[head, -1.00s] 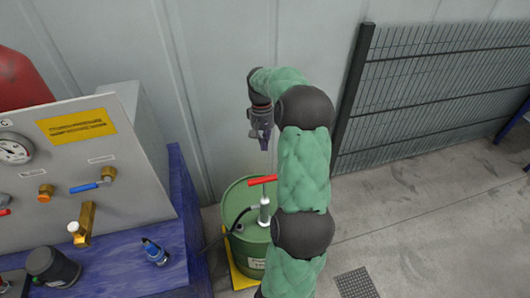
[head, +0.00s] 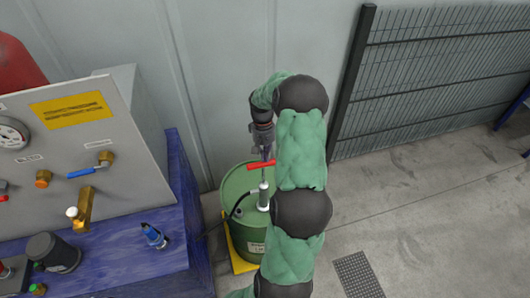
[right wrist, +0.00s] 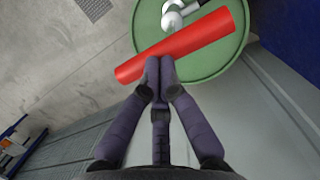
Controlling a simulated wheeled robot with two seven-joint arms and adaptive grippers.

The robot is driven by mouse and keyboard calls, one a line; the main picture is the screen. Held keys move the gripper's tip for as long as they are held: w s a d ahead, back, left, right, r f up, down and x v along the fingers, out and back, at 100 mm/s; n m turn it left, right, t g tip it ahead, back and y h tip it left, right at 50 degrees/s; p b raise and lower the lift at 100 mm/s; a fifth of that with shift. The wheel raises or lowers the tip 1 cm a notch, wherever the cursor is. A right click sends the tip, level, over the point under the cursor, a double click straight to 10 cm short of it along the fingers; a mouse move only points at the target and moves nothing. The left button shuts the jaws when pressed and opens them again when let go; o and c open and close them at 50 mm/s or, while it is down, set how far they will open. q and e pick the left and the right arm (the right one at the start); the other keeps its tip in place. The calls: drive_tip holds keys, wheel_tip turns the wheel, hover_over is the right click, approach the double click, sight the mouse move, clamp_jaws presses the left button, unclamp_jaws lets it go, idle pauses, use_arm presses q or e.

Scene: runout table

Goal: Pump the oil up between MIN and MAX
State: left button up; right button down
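A green oil drum (head: 238,185) stands on the floor beside the blue bench, with a hand pump (head: 263,195) on its lid. The pump's red bar handle (head: 262,164) lies crosswise on top; it also crosses the right wrist view (right wrist: 190,43). My right gripper (head: 265,154) points down just behind and above the handle. In the right wrist view its fingertips (right wrist: 159,66) are together and overlap the handle's near edge; the handle does not lie between them. Whether they touch it is unclear. No MIN or MAX mark is readable. My left gripper is out of view.
The blue bench (head: 110,265) at the left carries a grey panel (head: 85,165) with a gauge, valves and a yellow label, plus a small blue-capped bottle (head: 153,237). A wall stands close behind the drum. A mesh fence (head: 435,75) stands right.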

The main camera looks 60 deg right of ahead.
wheel_tip(320, 180, down, 10)
drive_tip(key=b, duration=0.4)
drive_tip(key=shift+a+r, duration=0.1)
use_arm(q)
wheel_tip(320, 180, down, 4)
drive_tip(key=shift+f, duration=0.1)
use_arm(e)
drive_tip(key=shift+r, duration=0.4)
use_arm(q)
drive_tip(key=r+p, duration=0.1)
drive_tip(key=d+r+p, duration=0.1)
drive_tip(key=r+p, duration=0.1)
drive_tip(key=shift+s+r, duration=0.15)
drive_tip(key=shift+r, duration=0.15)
use_arm(e)
wheel_tip(320, 180, up, 13)
drive_tip(key=w+d, duration=0.2)
drive_tip(key=shift+r, duration=0.15)
use_arm(q)
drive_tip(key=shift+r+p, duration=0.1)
drive_tip(key=shift+p, duration=0.2)
use_arm(e)
drive_tip(key=shift+r, duration=0.1)
idle(0.5)
